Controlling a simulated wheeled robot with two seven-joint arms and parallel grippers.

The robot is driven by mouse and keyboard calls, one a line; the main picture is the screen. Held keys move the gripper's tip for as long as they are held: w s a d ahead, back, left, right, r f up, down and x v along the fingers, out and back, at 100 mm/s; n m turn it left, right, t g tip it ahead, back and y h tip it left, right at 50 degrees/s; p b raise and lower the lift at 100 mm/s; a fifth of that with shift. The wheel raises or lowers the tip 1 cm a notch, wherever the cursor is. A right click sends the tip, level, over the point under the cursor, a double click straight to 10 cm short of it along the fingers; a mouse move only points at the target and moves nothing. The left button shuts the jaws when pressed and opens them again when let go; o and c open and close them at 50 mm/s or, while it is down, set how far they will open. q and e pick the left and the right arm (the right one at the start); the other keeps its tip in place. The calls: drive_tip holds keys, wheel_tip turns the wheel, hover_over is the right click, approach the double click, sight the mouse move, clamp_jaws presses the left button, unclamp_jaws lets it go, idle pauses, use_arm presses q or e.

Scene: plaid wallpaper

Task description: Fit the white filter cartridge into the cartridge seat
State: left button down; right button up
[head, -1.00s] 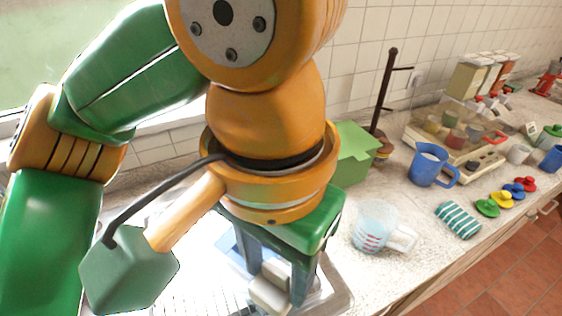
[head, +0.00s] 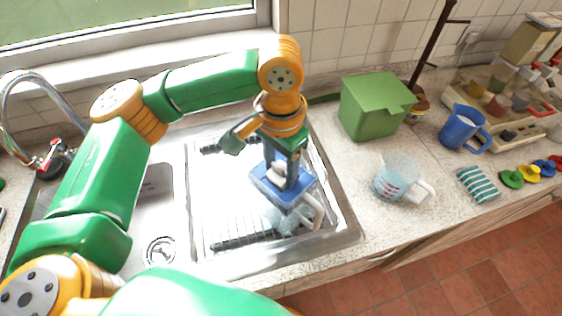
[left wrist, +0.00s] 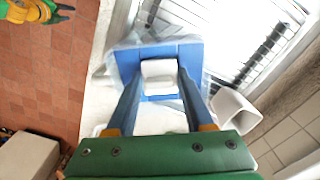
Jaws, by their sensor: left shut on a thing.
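My left gripper (head: 287,184) is shut on the white filter cartridge (head: 275,172); the cartridge also shows between the fingertips in the left wrist view (left wrist: 158,74). The blue cartridge seat (head: 269,184) tops a clear jug with a white handle (head: 313,209) on the sink's drainboard. In the left wrist view the blue seat (left wrist: 128,64) surrounds the cartridge on several sides. The cartridge is at or just over the seat's opening; I cannot tell how deep it sits. My right gripper (left wrist: 64,12) is small at the top left of the left wrist view, fingers apart and empty.
The sink basin (head: 150,205) and tap (head: 40,85) are left of the jug. A green box (head: 372,108), a measuring jug (head: 396,178), a blue pitcher (head: 461,128) and a striped cloth (head: 478,184) stand or lie on the counter to the right.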

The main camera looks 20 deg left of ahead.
use_arm(q)
drive_tip(key=c, duration=0.5)
unclamp_jaws()
drive_tip(key=shift+w+f, duration=0.1)
drive_tip(key=shift+w, duration=0.15)
drive_tip(key=shift+c, duration=0.2)
drive_tip(key=shift+o, duration=1.3)
drive_tip(key=shift+w+d, duration=0.1)
drive_tip(key=shift+w, duration=0.1)
drive_tip(key=shift+s+r, duration=0.25)
wheel_tip(320, 180, up, 12)
drive_tip(key=shift+f+p, duration=0.15)
drive_tip(key=shift+p, duration=0.15)
drive_tip(key=shift+w, duration=0.1)
